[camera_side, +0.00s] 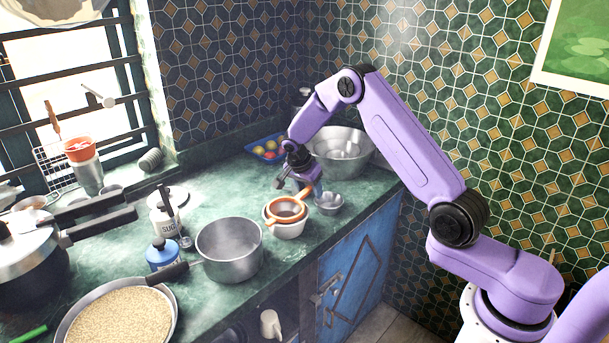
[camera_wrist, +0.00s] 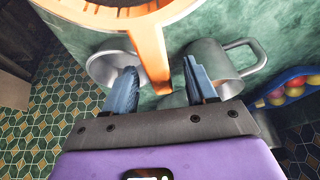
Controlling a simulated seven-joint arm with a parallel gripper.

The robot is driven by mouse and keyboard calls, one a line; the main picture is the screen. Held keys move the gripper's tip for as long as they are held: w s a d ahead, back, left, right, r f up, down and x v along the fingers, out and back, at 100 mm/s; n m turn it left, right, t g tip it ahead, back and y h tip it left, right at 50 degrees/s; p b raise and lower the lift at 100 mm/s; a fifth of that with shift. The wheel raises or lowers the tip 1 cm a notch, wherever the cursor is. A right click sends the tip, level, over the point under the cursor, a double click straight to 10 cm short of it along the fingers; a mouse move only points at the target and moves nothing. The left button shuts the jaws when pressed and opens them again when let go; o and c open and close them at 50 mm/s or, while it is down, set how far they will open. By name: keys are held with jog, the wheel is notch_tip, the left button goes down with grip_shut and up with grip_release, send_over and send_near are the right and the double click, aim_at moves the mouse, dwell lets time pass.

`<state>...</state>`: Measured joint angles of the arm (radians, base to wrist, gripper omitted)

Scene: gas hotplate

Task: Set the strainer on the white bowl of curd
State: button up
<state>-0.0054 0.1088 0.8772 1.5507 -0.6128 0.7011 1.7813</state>
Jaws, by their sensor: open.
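The orange strainer (camera_side: 285,209) lies over the mouth of the white bowl (camera_side: 290,231) near the counter's front edge. It looks seated there, with its handle slanting up to the right toward my gripper (camera_side: 299,185). In the wrist view the strainer's rim (camera_wrist: 115,18) crosses the top, and its handle comes down between the two fingers of my gripper (camera_wrist: 160,86). The fingers are open, with a gap on each side of the handle. The curd inside the bowl is hidden by the strainer.
A steel pot (camera_side: 230,252) stands close to the left of the bowl. A steel mug (camera_wrist: 222,66) shows close beside the fingers.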

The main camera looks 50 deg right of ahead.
aim_at(296, 198)
jog(key=v, duration=1.6)
jog(key=s+a+r+n+y, duration=0.2)
jog(key=s+a+r+n, duration=0.1)
jog(key=s+a+n, duration=0.5)
jog(key=s+a+n+y, duration=0.1)
jog(key=s+a+n, duration=0.2)
jog(key=s+n, duration=0.5)
jog(key=s+a+n+y, duration=0.1)
jog(key=s+a+n, duration=0.3)
jog(key=s, duration=0.7)
jog(key=s+d+f+n+y, duration=0.1)
jog(key=s+d+n, duration=0.3)
jog(key=s+n, duration=0.4)
jog(key=s+f, duration=0.1)
jog(key=s, duration=0.4)
jog(key=shift+s+n+g, duration=0.3)
jog(key=shift+s+n, duration=0.05)
jog(key=shift+n, duration=0.05)
